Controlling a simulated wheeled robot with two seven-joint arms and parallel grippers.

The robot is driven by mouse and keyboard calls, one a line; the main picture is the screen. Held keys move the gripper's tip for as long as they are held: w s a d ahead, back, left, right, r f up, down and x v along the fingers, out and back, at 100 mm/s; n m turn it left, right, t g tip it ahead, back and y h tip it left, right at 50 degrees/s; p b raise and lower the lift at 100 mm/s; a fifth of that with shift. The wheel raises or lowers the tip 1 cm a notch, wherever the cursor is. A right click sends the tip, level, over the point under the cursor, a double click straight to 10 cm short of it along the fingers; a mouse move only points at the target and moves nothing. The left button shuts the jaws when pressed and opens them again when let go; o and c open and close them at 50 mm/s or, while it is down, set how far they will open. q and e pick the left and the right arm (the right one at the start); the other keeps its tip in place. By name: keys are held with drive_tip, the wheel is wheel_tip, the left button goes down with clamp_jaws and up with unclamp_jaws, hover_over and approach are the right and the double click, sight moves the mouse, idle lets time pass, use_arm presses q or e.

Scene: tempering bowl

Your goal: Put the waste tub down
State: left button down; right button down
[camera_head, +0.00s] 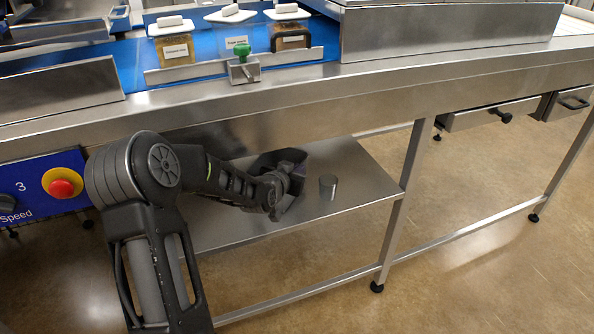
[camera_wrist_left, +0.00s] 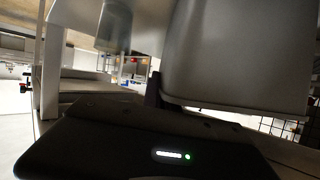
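The waste tub (camera_head: 263,161) is a dark grey container at the lower shelf under the counter, partly hidden behind my left gripper (camera_head: 286,190). In the left wrist view the tub (camera_wrist_left: 240,55) fills the upper right as a large grey wall. A dark finger of my left gripper is against the tub's edge there; the other finger is hidden. The gripper looks shut on the tub. I cannot tell whether the tub's base touches the shelf. My right gripper is not in view.
The steel lower shelf (camera_head: 352,175) has a small grey cylinder (camera_head: 328,187) to the right of the tub. The counter front edge (camera_head: 300,95) runs above. A shelf leg (camera_head: 397,215) stands at the right. A red stop button (camera_head: 61,188) is at the left.

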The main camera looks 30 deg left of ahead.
use_arm(q)
drive_tip(key=shift+r, duration=0.1)
drive_tip(key=c, duration=1.7)
unclamp_jaws()
drive_tip(key=shift+f, duration=0.2)
drive_tip(key=shift+r, duration=0.2)
drive_tip(key=p+v, duration=0.1)
drive_tip(key=v, duration=1.1)
drive_tip(key=shift+d+f, duration=0.1)
drive_tip(key=shift+f, duration=0.05)
